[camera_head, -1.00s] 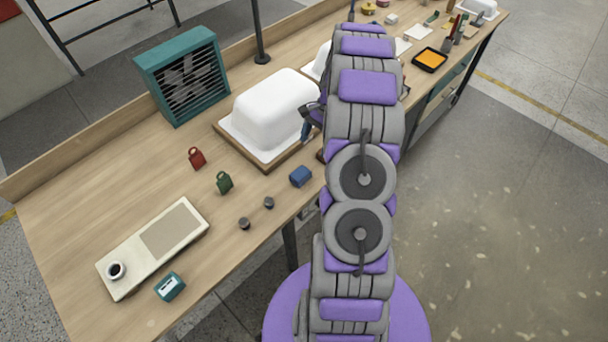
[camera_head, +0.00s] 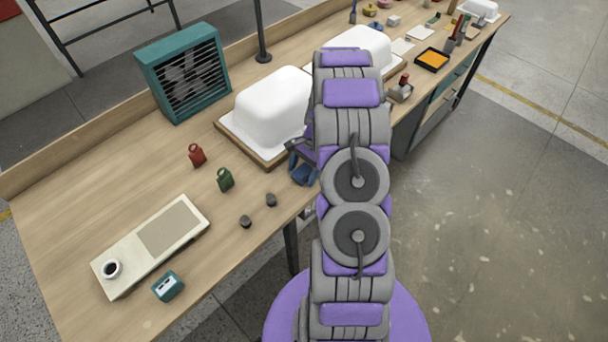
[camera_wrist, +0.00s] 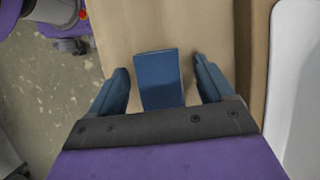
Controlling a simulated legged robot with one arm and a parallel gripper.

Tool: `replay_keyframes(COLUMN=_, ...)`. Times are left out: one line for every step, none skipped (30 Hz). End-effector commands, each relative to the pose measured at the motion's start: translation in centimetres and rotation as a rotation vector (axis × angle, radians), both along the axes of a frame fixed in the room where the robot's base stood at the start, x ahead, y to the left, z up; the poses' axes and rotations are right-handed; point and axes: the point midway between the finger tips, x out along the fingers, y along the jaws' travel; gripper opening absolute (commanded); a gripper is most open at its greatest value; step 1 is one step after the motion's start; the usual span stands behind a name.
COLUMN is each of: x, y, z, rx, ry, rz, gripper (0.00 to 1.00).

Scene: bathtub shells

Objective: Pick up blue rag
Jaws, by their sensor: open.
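The blue rag (camera_wrist: 158,80) is a small folded block on the wooden bench top (camera_wrist: 215,28). In the wrist view it lies between the two blue fingers of my gripper (camera_wrist: 165,80), with a gap on each side. My gripper is open and holds nothing. In the head view my gripper (camera_head: 302,174) is at the bench's front edge, beside the nearest white tub shell, and it covers most or all of the rag there.
A white tub shell (camera_head: 268,108) on a wooden board stands close to my gripper; its side also shows at right in the wrist view (camera_wrist: 298,90).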

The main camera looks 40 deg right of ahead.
Motion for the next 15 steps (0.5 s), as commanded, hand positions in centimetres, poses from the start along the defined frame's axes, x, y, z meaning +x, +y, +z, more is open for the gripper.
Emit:
replay_keyframes(x=-0.01, y=0.04, z=-0.18, rx=0.001, ry=0.000, rz=0.000, gripper=0.81)
replay_keyframes(x=0.00, y=-0.03, z=-0.17, rx=0.001, ry=-0.001, rz=0.000, gripper=0.81)
replay_keyframes(x=0.01, y=-0.16, z=-0.18, rx=0.002, ry=-0.002, rz=-0.001, gripper=0.81)
replay_keyframes(x=0.02, y=-0.28, z=-0.18, rx=0.003, ry=-0.002, rz=-0.001, gripper=0.81)
replay_keyframes(x=0.01, y=-0.41, z=-0.21, rx=0.004, ry=-0.002, rz=-0.001, gripper=0.81)
replay_keyframes(x=0.01, y=-0.57, z=-0.26, rx=0.005, ry=-0.001, rz=-0.001, gripper=0.81)
replay_keyframes(x=0.01, y=-0.60, z=-0.27, rx=0.006, ry=-0.001, rz=-0.001, gripper=0.78)
replay_keyframes(x=0.01, y=-0.64, z=-0.29, rx=0.006, ry=-0.001, rz=-0.001, gripper=0.75)
replay_keyframes(x=0.01, y=-0.74, z=-0.32, rx=0.007, ry=-0.002, rz=-0.001, gripper=0.71)
replay_keyframes(x=0.00, y=-0.78, z=-0.32, rx=0.008, ry=-0.002, rz=-0.001, gripper=0.68)
replay_keyframes(x=0.00, y=-0.81, z=-0.33, rx=0.008, ry=-0.002, rz=-0.001, gripper=0.66)
replay_keyframes(x=0.00, y=-0.80, z=-0.33, rx=0.008, ry=-0.002, rz=-0.001, gripper=0.62)
replay_keyframes(x=0.00, y=-0.76, z=-0.31, rx=0.007, ry=-0.002, rz=-0.001, gripper=0.59)
replay_keyframes(x=0.00, y=-0.70, z=-0.30, rx=0.007, ry=-0.002, rz=-0.001, gripper=0.56)
replay_keyframes(x=0.01, y=-0.63, z=-0.28, rx=0.006, ry=-0.001, rz=-0.001, gripper=0.52)
